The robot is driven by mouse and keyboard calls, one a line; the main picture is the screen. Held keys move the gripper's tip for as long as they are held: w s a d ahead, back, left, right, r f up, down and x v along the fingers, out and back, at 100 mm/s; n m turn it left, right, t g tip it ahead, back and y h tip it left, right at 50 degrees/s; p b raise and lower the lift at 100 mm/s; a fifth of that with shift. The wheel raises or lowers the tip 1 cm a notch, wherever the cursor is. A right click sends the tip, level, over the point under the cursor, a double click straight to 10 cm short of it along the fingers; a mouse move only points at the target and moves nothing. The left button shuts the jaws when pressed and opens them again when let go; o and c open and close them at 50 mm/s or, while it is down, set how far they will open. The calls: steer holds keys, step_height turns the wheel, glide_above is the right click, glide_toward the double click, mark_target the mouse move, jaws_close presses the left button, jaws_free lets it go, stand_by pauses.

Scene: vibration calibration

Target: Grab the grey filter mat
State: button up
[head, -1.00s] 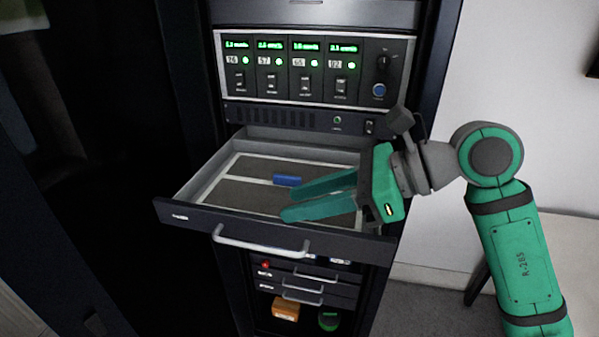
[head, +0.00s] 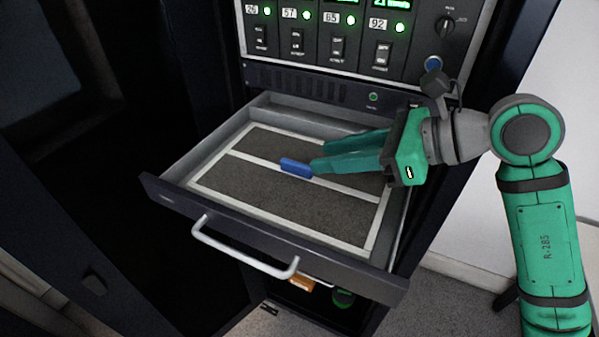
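The grey filter mat (head: 270,201) lies in the open drawer. It has dark grey panels, a pale frame with a crossbar, and a blue grip tab (head: 295,167) on the crossbar. My gripper (head: 318,157) reaches in from the right with its green fingers close together. The fingertips are at the right end of the blue tab and appear shut on it, hiding part of that end. The mat looks flat in the drawer; I cannot tell whether it is lifted at all.
The drawer (head: 170,200) is pulled out from a dark rack, with a silver handle (head: 243,250) in front. Above it is a control panel with switches (head: 337,47) and a blue button (head: 433,63). An orange box (head: 301,284) sits below.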

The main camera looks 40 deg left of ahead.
mark_target(297, 164)
steer(key=shift+s+a+f, duration=0.1)
steer(key=shift+a+f, duration=0.3)
steer(key=shift+a, duration=0.2)
steer(key=shift+s+x, duration=0.15)
steer(key=shift+x, duration=1)
steer(key=shift+s+x, duration=0.1)
steer(key=shift+x, duration=1.05)
steer(key=shift+d+f, duration=0.1)
jaws_close()
